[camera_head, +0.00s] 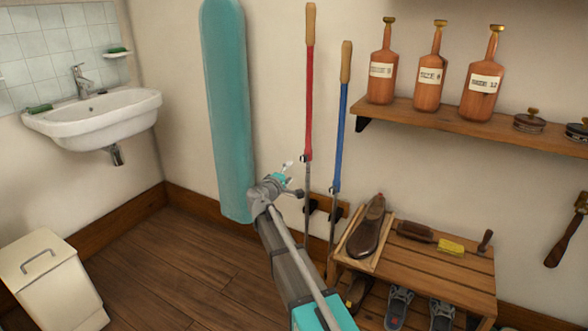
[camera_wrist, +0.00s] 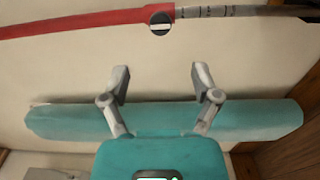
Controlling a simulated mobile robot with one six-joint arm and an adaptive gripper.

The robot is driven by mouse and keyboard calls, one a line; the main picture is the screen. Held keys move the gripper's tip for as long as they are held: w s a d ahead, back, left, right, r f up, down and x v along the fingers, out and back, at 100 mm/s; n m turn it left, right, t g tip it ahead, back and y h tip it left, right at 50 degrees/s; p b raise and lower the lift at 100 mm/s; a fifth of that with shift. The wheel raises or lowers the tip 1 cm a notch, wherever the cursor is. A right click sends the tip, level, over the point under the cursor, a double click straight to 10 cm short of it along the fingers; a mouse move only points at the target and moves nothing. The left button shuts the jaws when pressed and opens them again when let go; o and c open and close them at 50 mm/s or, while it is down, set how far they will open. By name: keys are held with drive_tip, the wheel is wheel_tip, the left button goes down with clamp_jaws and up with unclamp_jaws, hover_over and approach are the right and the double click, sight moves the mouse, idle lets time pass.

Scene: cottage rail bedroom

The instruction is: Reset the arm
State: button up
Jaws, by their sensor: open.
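My gripper (camera_head: 291,178) is raised at the end of my arm near the middle of the head view, in front of the wall and beside the lower part of the turquoise board. In the wrist view, my gripper (camera_wrist: 160,78) has its two fingers spread apart with nothing between them. Bare wall shows behind the gap. The long turquoise board (camera_head: 226,100) stands upright against the wall; in the wrist view the board (camera_wrist: 255,115) lies across the picture behind the fingers. A red-shafted tool (camera_head: 309,100) also crosses the top of the wrist view (camera_wrist: 75,23).
A blue-shafted tool (camera_head: 342,120) hangs right of the red one. A slatted bench (camera_head: 440,268) with a shoe (camera_head: 367,228) and brushes stands at lower right, under a shelf (camera_head: 450,118) of bottles. A sink (camera_head: 95,118) and white bin (camera_head: 50,280) are left. Floor between is clear.

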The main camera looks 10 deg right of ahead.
drive_tip(key=shift+s+a, duration=0.3)
drive_tip(key=shift+s, duration=0.1)
drive_tip(key=s+d+f+m+g+y+p, duration=0.1)
drive_tip(key=s+d+f+m+g, duration=0.4)
drive_tip(key=s, duration=0.3)
drive_tip(key=s+d+f+m+g+y+p, duration=0.1)
drive_tip(key=s+d+f+m+g+p, duration=0.2)
drive_tip(key=s+d, duration=0.45)
drive_tip(key=s+a+f+m+g+y+p, duration=0.1)
drive_tip(key=s+a+f+g+y, duration=0.15)
drive_tip(key=s, duration=0.45)
drive_tip(key=s+a+f+m+g+y, duration=0.1)
drive_tip(key=s+g+y, duration=0.15)
drive_tip(key=s, duration=0.45)
drive_tip(key=s+a+f+m+g+y+p, duration=0.1)
drive_tip(key=s+a+g+y, duration=0.15)
drive_tip(key=s, duration=0.35)
wheel_tip(320, 180, up, 37)
drive_tip(key=p, duration=3.7)
drive_tip(key=shift+s+d+t+y, duration=0.15)
drive_tip(key=shift+d+t+y, duration=0.2)
drive_tip(key=shift+y, duration=0.1)
drive_tip(key=shift+d+f, duration=0.1)
drive_tip(key=shift+f, duration=0.05)
